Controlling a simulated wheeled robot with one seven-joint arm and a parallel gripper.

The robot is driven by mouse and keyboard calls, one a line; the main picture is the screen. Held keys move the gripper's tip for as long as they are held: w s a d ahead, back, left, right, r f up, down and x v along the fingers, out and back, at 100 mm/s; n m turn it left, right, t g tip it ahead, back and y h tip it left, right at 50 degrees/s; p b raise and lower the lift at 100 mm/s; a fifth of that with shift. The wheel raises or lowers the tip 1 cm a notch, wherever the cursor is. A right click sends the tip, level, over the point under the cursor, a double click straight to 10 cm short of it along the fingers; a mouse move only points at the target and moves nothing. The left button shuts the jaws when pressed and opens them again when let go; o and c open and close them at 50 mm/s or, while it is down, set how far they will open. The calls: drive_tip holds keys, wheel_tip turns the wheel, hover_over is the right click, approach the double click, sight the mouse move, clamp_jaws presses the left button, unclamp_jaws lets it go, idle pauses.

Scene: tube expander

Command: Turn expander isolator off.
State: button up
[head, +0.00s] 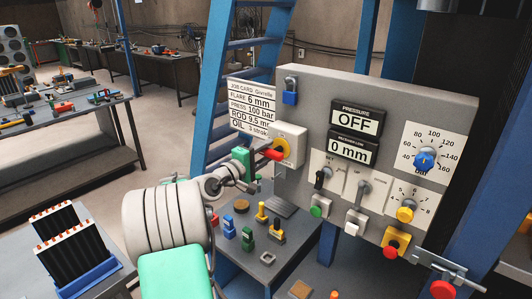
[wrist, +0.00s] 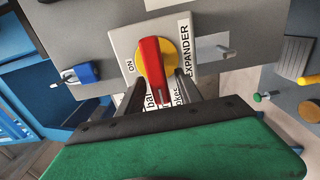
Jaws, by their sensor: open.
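The expander isolator's white plate (wrist: 121,43) carries a yellow disc (wrist: 172,55) and a red handle (wrist: 152,68). The lettering ON and EXPANDER shows on the plate. In the wrist view the handle points down the picture, towards my gripper (wrist: 160,92). The two dark fingers are open, one on each side of the handle's lower end; contact cannot be told. In the head view the red handle (head: 272,154) sticks out from the panel's left side, with the yellow disc (head: 282,146) behind it. My gripper (head: 258,157) is at the handle, its fingertips hard to see.
A grey control panel (head: 310,85) holds displays, knobs and levers right of the isolator. A blue padlock (head: 289,97) hangs above it, also in the wrist view (wrist: 80,73). A job card (head: 250,105) is behind. Small coloured parts stand on the bench (head: 235,270) below.

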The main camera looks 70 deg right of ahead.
drive_tip(key=b+v, duration=0.2)
drive_tip(key=v, duration=0.5)
drive_tip(key=shift+w+a, duration=0.2)
drive_tip(key=shift+a, duration=0.15)
